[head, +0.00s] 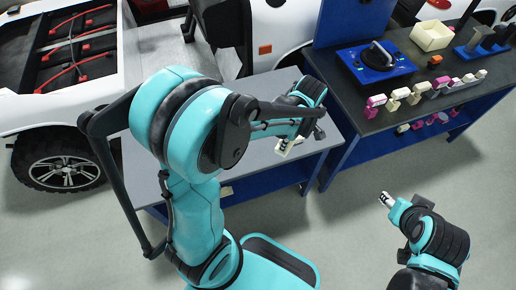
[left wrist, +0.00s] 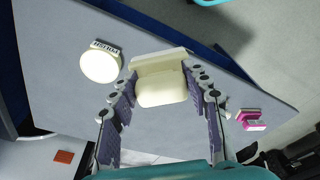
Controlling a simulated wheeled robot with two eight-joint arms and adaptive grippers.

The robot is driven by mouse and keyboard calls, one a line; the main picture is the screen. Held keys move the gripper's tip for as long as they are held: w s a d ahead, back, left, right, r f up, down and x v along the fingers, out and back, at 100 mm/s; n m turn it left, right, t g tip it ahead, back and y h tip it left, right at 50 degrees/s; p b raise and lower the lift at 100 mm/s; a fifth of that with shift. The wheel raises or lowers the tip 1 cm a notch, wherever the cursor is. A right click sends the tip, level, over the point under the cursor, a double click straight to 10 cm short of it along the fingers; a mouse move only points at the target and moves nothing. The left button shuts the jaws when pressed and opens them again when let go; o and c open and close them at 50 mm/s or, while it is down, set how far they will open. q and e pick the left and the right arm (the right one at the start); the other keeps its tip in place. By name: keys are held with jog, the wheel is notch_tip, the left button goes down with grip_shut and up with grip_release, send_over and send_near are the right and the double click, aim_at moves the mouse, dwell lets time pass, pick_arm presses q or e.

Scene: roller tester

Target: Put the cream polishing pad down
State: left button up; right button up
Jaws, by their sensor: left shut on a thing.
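The cream polishing pad (left wrist: 162,88) is a pale block with a wider flat plate on one side. It sits between the fingers of my left gripper (left wrist: 160,84), which is shut on it. In the head view the pad (head: 288,148) shows below the left gripper (head: 303,138), over the front part of the grey table (head: 262,158). I cannot tell whether the pad touches the tabletop. My right gripper (head: 387,200) is over the floor at the lower right, apart from the tables; its fingers are too small to read.
In the left wrist view a round cream piece (left wrist: 100,64) and a pink-and-white piece (left wrist: 251,119) flank the held pad. The dark bench at right holds a blue tester (head: 376,62), a cream box (head: 432,36) and a row of pink and cream pads (head: 420,88).

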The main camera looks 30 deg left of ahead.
pick_arm(q)
jog(key=shift+f+n, duration=0.15)
jog(key=shift+n, duration=0.25)
jog(key=shift+a+f, duration=0.25)
jog(key=shift+n, duration=0.3)
jog(key=a+f+b, duration=0.1)
jog(key=a+f, duration=0.1)
jog(key=a, duration=0.1)
jog(key=a+f+b, duration=0.2)
jog(key=a, duration=0.2)
jog(key=w+a+f+b, duration=0.1)
jog(key=a+f, duration=0.1)
jog(key=a, duration=0.2)
jog(key=shift+f, duration=0.4)
jog(key=shift+f+b, duration=1.1)
jog(key=shift+f, duration=0.75)
jog(key=shift+f, duration=0.2)
jog(key=o, duration=1.6)
jog(key=shift+c, duration=0.2)
jog(key=shift+r, duration=0.1)
